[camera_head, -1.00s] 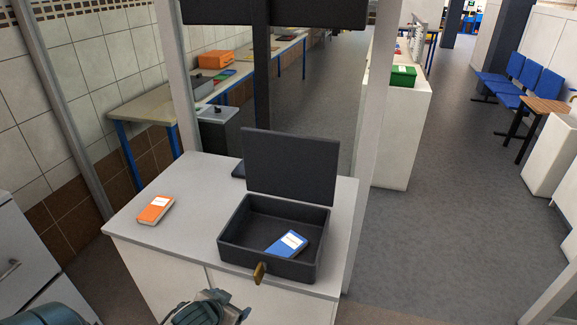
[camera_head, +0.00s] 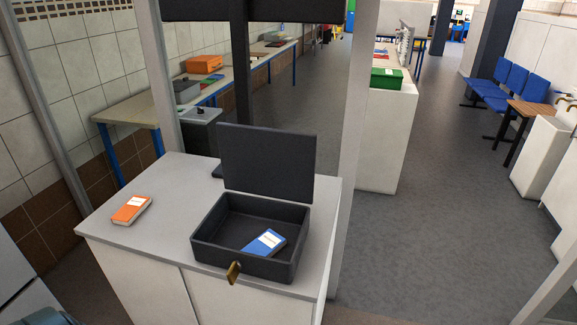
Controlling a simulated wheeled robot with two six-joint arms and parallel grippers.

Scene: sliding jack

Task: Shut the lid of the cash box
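The black cash box (camera_head: 240,262) stands on the light grey counter near its front right edge. Its lid (camera_head: 266,163) is raised upright at the back, so the box is open. A blue book-like item with a white label (camera_head: 264,243) lies inside the box at the front right. A brass-coloured padlock or latch (camera_head: 234,271) hangs at the box's front. Neither gripper is in view. A small piece of my own body shows at the bottom left edge.
An orange book-like item (camera_head: 132,209) lies on the counter (camera_head: 166,249) left of the box. A dark post rises behind the counter, and a pale post (camera_head: 358,120) stands at its right. Open grey floor (camera_head: 420,240) lies to the right.

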